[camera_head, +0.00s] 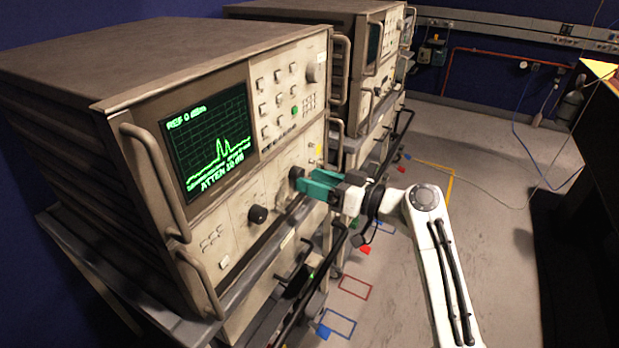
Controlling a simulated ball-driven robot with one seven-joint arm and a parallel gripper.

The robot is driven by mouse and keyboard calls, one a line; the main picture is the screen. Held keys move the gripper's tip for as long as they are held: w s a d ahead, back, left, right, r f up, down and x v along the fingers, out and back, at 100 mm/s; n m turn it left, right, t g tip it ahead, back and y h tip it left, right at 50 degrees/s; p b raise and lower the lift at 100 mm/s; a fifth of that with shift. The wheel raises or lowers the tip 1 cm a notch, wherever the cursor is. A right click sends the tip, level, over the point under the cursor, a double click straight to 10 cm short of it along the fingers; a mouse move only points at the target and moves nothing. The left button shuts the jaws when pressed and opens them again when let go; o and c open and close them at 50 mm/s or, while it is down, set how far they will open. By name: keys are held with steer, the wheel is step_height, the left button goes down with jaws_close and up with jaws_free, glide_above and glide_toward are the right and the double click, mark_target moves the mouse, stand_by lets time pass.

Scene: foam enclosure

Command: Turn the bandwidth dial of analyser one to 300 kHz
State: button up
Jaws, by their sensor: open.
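The near analyser (95,130) is a beige instrument with a lit green trace on its screen (207,137); I cannot read a label marking it as analyser one. A dark dial (258,214) sits low on its front panel. A second dark dial (296,173) sits farther right on the same panel. My gripper (304,184), with teal fingers, is at this second dial, its fingertips close to or around it. The jaws are open; whether they touch the dial I cannot tell. The dial markings are too small to read, and the fingers partly hide that area.
Metal handles (155,180) stand out from the near analyser's front edges. A second analyser (375,50) stands behind it. A black rail (312,275) runs along the rack front. Open grey floor (480,170) lies to the right, with cables across it and a dark bench (575,200) beyond.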

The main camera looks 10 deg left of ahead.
steer(key=shift+x, duration=1)
steer(key=c, duration=1)
